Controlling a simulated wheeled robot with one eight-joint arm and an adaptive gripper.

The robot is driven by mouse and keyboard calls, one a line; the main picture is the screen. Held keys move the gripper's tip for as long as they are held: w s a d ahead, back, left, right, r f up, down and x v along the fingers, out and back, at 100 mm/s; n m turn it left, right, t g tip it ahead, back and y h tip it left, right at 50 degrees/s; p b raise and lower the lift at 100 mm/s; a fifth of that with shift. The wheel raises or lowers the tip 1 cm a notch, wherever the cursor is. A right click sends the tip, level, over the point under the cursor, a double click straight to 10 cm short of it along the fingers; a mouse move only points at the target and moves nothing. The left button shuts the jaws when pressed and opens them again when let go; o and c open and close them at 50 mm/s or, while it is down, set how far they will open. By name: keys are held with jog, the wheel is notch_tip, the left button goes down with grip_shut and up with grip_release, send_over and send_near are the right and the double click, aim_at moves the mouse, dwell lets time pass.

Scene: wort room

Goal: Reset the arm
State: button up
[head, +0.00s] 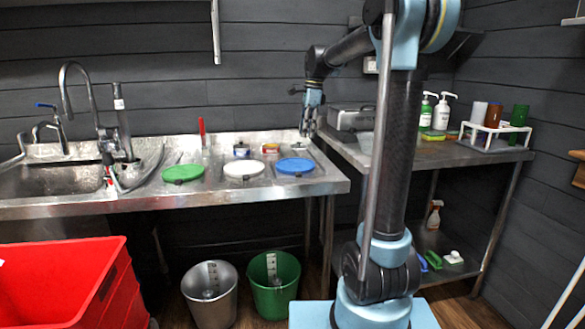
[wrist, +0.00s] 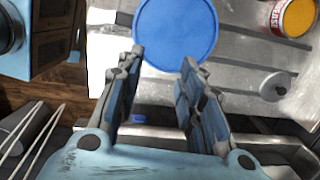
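My gripper (head: 309,128) hangs at the end of my raised, bent arm, fingers down, near the right end of the steel sink counter (head: 325,187). In the wrist view my gripper (wrist: 162,58) has its two fingers spread apart, with nothing held between them. The round blue lid (head: 295,166) lies on the counter below and in front of it. The blue lid also shows beyond the fingertips in the wrist view (wrist: 177,28).
A white lid (head: 244,169) and a green lid (head: 183,173) lie left of the blue one. An open tin (wrist: 298,15) stands nearby. A side table holds a steel box (head: 357,119), pump bottles (head: 441,113) and a white rack (head: 495,133). Buckets (head: 274,285) and a red bin (head: 65,285) stand below.

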jog(key=s+d+f+n, duration=0.4)
jog(key=s+f, duration=0.4)
jog(key=s, duration=0.3)
jog(key=s+d+f+n+t+h, duration=0.1)
jog(key=s+d+f+n, duration=0.4)
jog(key=s, duration=0.7)
jog(key=s+d+f+n+t, duration=0.1)
jog(key=s+d+f+n, duration=0.3)
jog(key=s+f+n, duration=0.3)
jog(key=s+f, duration=0.4)
jog(key=s, duration=0.1)
jog(key=shift+s+d+f+n, duration=0.15)
jog(key=shift+s+d+n, duration=0.1)
jog(key=shift+d+n, duration=0.15)
jog(key=shift+w+f, duration=0.2)
jog(key=shift+w, duration=0.25)
